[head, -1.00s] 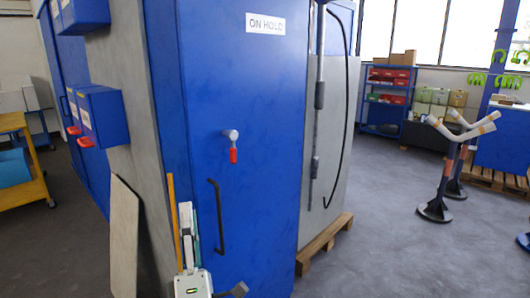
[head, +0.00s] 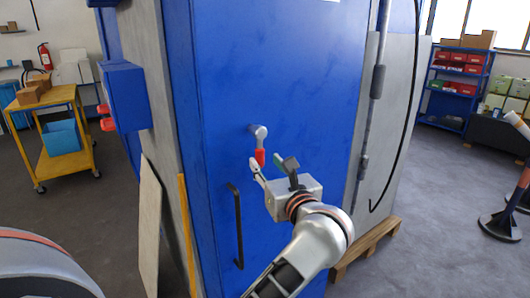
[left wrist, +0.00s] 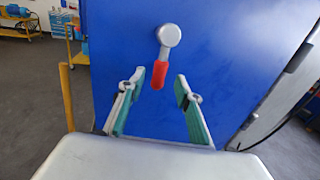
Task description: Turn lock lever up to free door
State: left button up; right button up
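The lock lever has a grey hub (head: 259,131) and a red handle (head: 260,157) on the blue door (head: 295,75). The handle hangs down from the hub, slightly tilted in the left wrist view (left wrist: 159,74). A black door handle (head: 238,228) is lower left of it. My left gripper (head: 272,166) is open just below and in front of the lever. In the left wrist view the red handle appears between and just beyond the two open fingertips (left wrist: 158,86). No contact with it is visible. My right gripper is out of view.
A blue box (head: 125,97) with red knobs is on the cabinet's left side. A grey panel (head: 149,230) and a yellow strip (head: 187,235) stand left of the door. A yellow cart (head: 66,165) is at left; a wooden pallet (head: 365,248) is at lower right.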

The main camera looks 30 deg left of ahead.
aim_at(261, 157)
pick_arm(q)
jog(key=p+x, duration=0.1)
jog(key=x, duration=0.4)
jog(key=shift+w+a, duration=0.2)
jog(key=shift+a, duration=0.1)
grip_shut()
